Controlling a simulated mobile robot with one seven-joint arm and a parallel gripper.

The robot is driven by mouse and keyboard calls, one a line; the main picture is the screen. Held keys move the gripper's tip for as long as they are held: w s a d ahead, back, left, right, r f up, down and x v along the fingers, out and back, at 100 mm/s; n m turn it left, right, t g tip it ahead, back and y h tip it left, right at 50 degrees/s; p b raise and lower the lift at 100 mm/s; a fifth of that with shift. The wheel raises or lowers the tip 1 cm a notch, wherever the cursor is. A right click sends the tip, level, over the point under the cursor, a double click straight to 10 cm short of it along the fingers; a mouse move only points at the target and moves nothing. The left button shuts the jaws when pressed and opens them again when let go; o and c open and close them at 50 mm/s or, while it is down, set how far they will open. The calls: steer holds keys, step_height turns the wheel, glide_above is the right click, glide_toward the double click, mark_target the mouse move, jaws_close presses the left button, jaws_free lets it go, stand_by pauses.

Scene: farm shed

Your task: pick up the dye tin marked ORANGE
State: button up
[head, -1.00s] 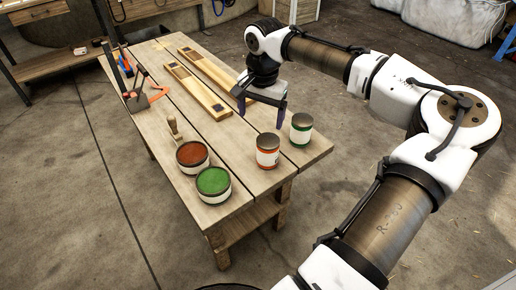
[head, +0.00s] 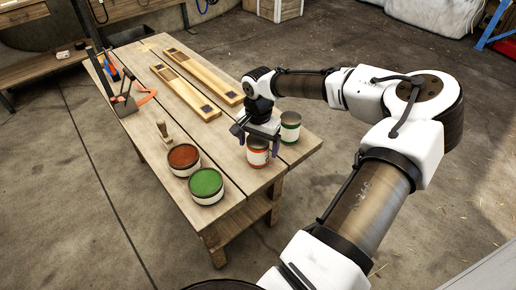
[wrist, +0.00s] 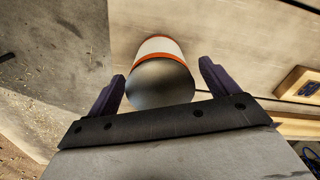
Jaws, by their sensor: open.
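The orange-banded tin (head: 257,156) stands upright near the right end of the wooden table, its marking too small to read. My gripper (head: 257,138) is open just above it, and its body hides part of the tin's top. In the wrist view the tin (wrist: 160,80) shows its dark lid, an orange band and a white side. It lies between the two spread fingers of my gripper (wrist: 161,85), with a gap on each side. A green-banded tin (head: 290,127) stands close by on the right.
Open tubs of orange-brown (head: 184,160) and green (head: 206,187) stand left of the tin, with a wooden-handled brush (head: 164,131) behind them. Two long wooden pieces (head: 185,92) lie farther back on the table (head: 175,118). A tool with orange parts (head: 127,103) is at the far left.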

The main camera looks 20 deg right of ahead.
steer(key=shift+f, duration=1.35)
steer(key=shift+c, duration=0.4)
steer(key=c, duration=1.2)
